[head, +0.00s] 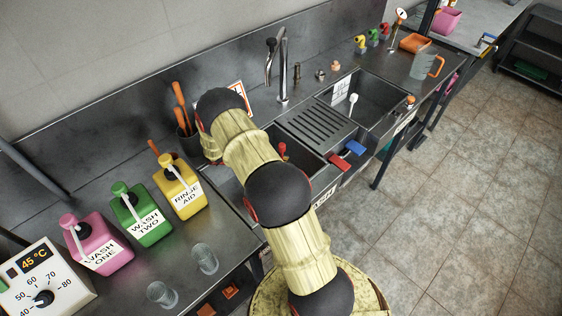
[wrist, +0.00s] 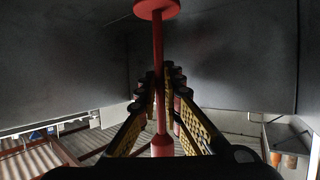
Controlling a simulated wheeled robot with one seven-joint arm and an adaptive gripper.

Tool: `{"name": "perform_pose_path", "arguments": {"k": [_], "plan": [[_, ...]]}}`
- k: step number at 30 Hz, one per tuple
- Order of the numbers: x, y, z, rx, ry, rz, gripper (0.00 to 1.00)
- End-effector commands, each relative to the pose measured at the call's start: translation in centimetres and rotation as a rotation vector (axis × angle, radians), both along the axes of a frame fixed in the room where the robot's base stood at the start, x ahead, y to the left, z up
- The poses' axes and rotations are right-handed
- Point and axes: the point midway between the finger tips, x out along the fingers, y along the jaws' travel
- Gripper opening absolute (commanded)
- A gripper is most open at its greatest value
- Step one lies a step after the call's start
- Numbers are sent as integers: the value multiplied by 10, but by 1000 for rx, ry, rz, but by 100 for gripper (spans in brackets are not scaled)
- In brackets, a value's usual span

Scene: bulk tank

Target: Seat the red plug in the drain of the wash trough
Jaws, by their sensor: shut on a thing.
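The red plug (wrist: 157,50) shows in the wrist view as a thin red stem with a round disc at the top of the picture and a thicker red end low down. My gripper (wrist: 160,80) is shut on the stem, with its black and yellow fingers on either side. In the head view my arm covers the gripper. A small red piece (head: 282,149) shows past the arm, over the left basin; I cannot tell for sure that it is the plug. The wash trough (head: 306,163) is partly hidden behind my arm. The drain is not visible.
A ribbed drainboard (head: 316,125) lies between the left basin and a right basin (head: 371,96). A tall tap (head: 283,75) stands behind. Red (head: 337,161) and blue (head: 354,148) handles sit at the front edge. Bottles, including a yellow one (head: 181,188), and glasses (head: 205,258) stand left.

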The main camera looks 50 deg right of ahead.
Motion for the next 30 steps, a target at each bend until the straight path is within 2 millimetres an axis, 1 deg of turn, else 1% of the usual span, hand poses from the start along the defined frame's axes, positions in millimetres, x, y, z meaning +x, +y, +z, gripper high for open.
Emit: {"name": "perform_pose_path", "arguments": {"k": [14,15,24,26,30], "plan": [[0,0,-9,0,0,0,0],[0,0,-8,0,0,0,10],[0,0,-8,0,0,0,27],[0,0,-8,0,0,0,29],[0,0,-8,0,0,0,29]]}}
